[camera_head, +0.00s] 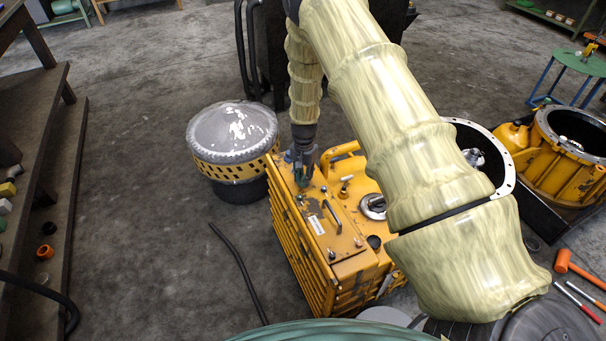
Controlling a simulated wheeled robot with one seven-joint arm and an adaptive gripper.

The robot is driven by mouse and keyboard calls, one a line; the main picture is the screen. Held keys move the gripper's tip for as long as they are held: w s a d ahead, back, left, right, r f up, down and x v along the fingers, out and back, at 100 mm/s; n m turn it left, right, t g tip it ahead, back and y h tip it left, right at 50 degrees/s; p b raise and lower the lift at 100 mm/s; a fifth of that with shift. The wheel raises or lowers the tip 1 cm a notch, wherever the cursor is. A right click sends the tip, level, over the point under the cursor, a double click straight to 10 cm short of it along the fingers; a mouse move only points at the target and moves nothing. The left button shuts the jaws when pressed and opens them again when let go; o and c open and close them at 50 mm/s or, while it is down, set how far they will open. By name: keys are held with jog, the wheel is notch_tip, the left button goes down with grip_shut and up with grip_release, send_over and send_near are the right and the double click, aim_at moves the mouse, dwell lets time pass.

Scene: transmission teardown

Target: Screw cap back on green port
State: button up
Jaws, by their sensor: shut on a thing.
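The yellow transmission housing (345,240) stands on the floor in the middle of the head view, with ribs on its left side. My gripper (301,172) points down at the back left corner of its top face. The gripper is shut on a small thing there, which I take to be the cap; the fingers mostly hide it. A small greenish patch at the fingertips may be the green port, but it is too small to tell. I cannot tell whether the cap touches the port or how it is tilted.
On the housing top are a round silver cap (373,206) and small fittings. A grey-topped drum filter (233,140) stands to the left. A black hose (238,272) lies on the floor. An orange mallet (578,268) lies at right. My arm hides the housing's right side.

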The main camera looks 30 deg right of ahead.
jog(key=shift+d, duration=0.25)
jog(key=shift+s+r+m+p, duration=0.1)
jog(key=shift+m+p, duration=0.4)
jog(key=shift+m, duration=0.5)
jog(key=m+p, duration=0.1)
jog(key=m, duration=0.3)
jog(key=o, duration=1)
jog(key=shift+a, duration=0.15)
jog(key=shift+r+p, duration=2.05)
jog(key=shift+r, duration=0.85)
jog(key=shift+r, duration=0.1)
